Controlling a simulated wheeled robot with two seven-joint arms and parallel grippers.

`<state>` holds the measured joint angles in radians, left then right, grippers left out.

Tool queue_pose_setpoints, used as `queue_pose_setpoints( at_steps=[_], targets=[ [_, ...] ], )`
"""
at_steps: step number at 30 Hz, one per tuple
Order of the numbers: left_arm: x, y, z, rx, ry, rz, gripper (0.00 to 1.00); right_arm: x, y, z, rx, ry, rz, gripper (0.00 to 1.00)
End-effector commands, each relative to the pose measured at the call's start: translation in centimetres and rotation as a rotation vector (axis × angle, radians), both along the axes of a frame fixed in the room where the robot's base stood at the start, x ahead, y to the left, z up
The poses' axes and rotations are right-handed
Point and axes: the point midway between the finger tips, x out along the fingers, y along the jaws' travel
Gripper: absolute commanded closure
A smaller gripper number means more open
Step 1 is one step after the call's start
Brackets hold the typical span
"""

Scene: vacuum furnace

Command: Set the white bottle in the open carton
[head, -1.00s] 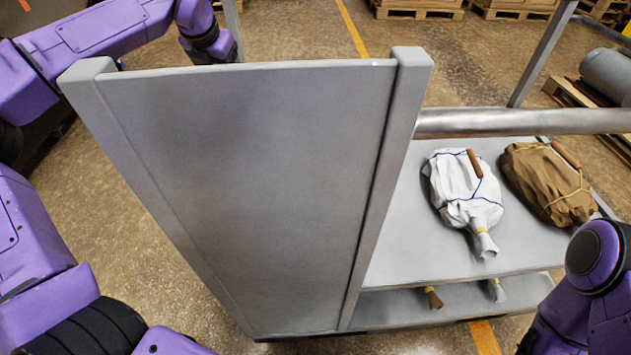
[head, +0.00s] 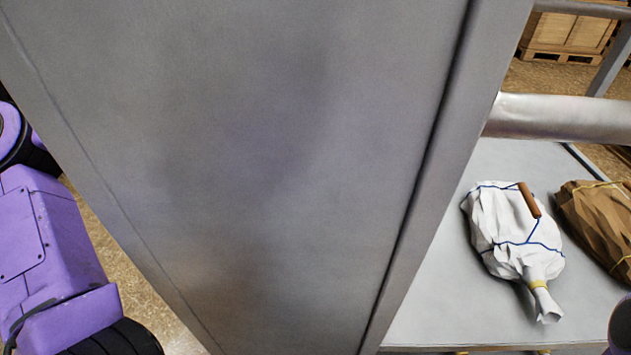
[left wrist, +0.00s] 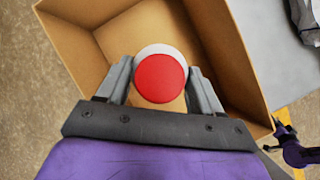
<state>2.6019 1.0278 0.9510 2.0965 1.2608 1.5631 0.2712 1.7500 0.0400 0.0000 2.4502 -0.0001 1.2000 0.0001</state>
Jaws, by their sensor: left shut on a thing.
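In the left wrist view, my left gripper (left wrist: 160,68) is shut on the white bottle (left wrist: 160,48), seen from above. Its round red cap faces the camera and only a white rim shows around it. The open carton (left wrist: 75,50), of brown cardboard, lies below and around the bottle, with its walls on several sides. I cannot tell whether the bottle touches the carton floor. In the head view a grey panel hides the carton, the bottle and the left gripper. A small purple and black arm part, seemingly of my right arm, shows at the wrist view's lower right; its jaws are unclear.
The tall grey panel (head: 270,150) fills the middle of the head view. Right of it, a grey table (head: 440,290) bears a white wrapped bundle (head: 500,225) and a brown one (head: 600,220). A metal rail (head: 560,117) runs behind them.

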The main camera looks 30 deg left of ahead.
Motion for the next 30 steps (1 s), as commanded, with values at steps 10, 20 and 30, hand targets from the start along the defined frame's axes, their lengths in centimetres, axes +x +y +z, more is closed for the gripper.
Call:
queue_pose_setpoints(
  at_steps=[10,20,30],
  targets=[
    [-0.1,0.1,-3.6,-0.001,-0.002,0.003,1.00,0.0,0.0,-0.8,0.000,0.000,0.000,0.57],
    [-0.1,0.2,-4.4,-0.001,-0.002,0.003,1.00,0.0,0.0,-1.2,0.000,0.000,0.000,0.57],
    [-0.1,0.2,-4.9,-0.001,0.001,0.004,0.08,0.0,0.0,-1.3,0.000,0.000,0.000,0.57]
  ],
)
